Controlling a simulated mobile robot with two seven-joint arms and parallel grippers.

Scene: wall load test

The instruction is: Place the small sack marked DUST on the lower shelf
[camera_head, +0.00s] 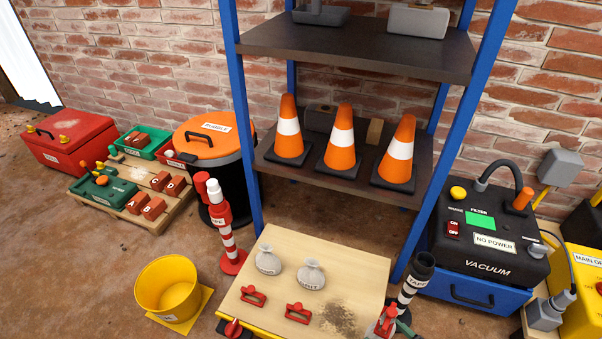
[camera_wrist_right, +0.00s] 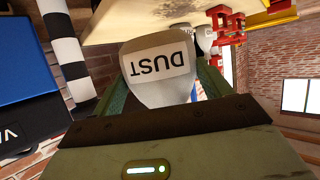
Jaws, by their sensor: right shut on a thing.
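The small pale sack marked DUST (camera_wrist_right: 160,70) fills the middle of the right wrist view, its label upside down there. My right gripper (camera_wrist_right: 155,100) is shut on it, with green jaw parts beside and below the sack. In the head view, the lower shelf (camera_head: 340,186) is a dark board between blue posts, with orange cones (camera_head: 342,140) standing along its front. Two other small grey sacks stand on the wooden table: a left one (camera_head: 268,262) and a right one (camera_head: 311,276). My left gripper is not seen.
The wooden table (camera_head: 280,240) stands in front of the shelf, with red handles (camera_head: 298,313) and a dark gritty patch on it. Striped posts (camera_head: 228,240) flank it. A grey case (camera_head: 320,119) and a brown block (camera_head: 375,131) sit behind the cones. The black vacuum (camera_head: 490,235) stands right.

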